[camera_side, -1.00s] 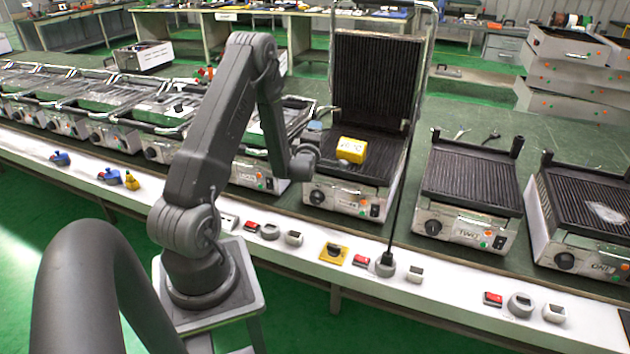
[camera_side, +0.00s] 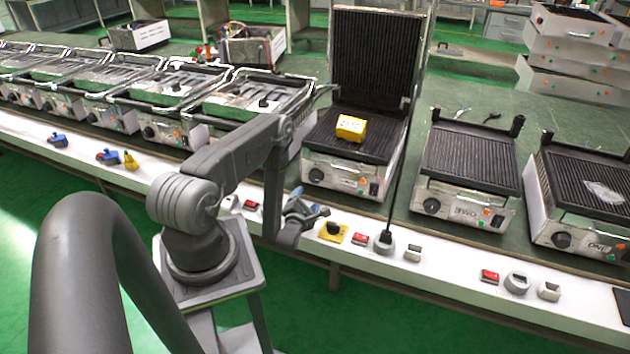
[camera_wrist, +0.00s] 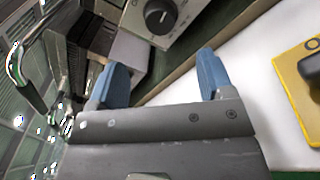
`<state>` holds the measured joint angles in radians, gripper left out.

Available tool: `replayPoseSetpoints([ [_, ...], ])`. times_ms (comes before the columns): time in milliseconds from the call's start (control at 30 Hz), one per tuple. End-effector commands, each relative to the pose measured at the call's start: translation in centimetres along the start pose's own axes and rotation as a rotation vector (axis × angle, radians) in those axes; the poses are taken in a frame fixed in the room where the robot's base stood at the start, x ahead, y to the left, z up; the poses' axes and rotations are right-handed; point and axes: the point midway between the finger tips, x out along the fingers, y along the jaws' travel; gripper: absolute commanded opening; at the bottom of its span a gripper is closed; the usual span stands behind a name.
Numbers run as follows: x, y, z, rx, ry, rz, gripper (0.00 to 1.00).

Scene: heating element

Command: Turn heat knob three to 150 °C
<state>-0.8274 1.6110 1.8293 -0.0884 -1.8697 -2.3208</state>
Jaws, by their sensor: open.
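The grill with its lid raised (camera_side: 352,173) stands left of the grill marked TWO. Its label is too small to read in the side view. Its black heat knob (camera_side: 316,175) sits at the left of its front panel. A black knob on a pale panel also shows at the top of the wrist view (camera_wrist: 160,16), beyond the fingertips. My gripper (camera_side: 311,204) has blue fingers and hangs over the white ledge, in front of and below that panel. In the wrist view my gripper (camera_wrist: 161,78) is open, with nothing between its fingers. It is apart from the knob.
A yellow block (camera_side: 351,128) lies on the grill plate. On the white ledge (camera_side: 450,262), right of my gripper, are a yellow-plated switch (camera_side: 333,232), a red switch (camera_side: 360,238) and a round socket with a black plug and cable (camera_side: 384,242). Grill TWO (camera_side: 465,175) stands to the right.

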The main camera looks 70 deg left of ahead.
Motion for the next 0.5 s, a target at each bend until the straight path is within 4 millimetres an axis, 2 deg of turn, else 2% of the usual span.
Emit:
replayPoseSetpoints([
  [300,6.7,0.1,0.1,0.001,-0.002,0.003,0.74],
  [500,9.6,0.0,0.0,0.002,-0.001,0.001,0.74],
])
